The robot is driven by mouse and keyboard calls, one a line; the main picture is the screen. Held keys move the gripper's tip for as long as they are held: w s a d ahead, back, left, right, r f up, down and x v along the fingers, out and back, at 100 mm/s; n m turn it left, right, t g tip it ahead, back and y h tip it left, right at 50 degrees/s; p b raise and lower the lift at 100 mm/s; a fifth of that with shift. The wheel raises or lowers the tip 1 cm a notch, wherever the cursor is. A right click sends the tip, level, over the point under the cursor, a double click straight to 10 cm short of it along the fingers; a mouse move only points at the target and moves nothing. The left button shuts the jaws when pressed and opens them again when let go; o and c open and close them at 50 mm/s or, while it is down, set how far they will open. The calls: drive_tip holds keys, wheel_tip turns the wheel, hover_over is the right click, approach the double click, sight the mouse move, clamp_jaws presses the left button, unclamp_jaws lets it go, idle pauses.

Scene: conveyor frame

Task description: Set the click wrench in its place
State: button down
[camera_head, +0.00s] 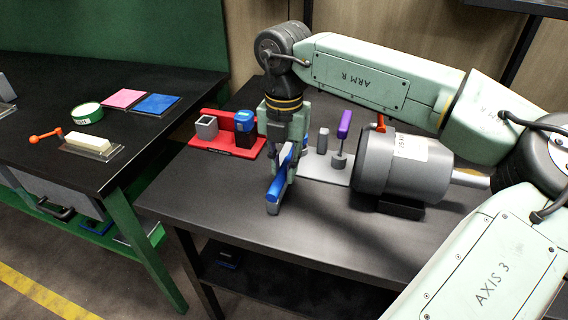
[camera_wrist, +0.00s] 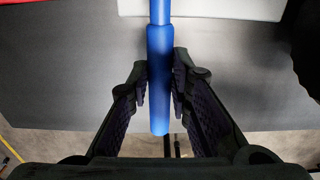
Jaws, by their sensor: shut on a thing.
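The click wrench is a blue-handled tool (camera_head: 277,186) held in my gripper (camera_head: 283,172) above the front part of the dark table. In the wrist view its blue handle (camera_wrist: 159,75) stands between the two fingers (camera_wrist: 160,90), which are shut on it, and its lower end sticks out past them. The wrench's far end is cut off at the top of the wrist view. A red holder (camera_head: 222,146) stands behind and left of my gripper. A light grey plate (camera_head: 328,172) with upright grey pieces lies to the right of it. Which spot belongs to the wrench I cannot tell.
A grey motor (camera_head: 388,165) stands to the right on the table. The red holder carries a grey square cup (camera_head: 207,127) and a blue-and-black item (camera_head: 245,128). A purple-handled tool (camera_head: 344,125) stands at the plate. The table's front left (camera_head: 190,193) is clear.

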drive_tip(key=c, duration=1.4)
unclamp_jaws()
wheel_tip(320, 180, up, 12)
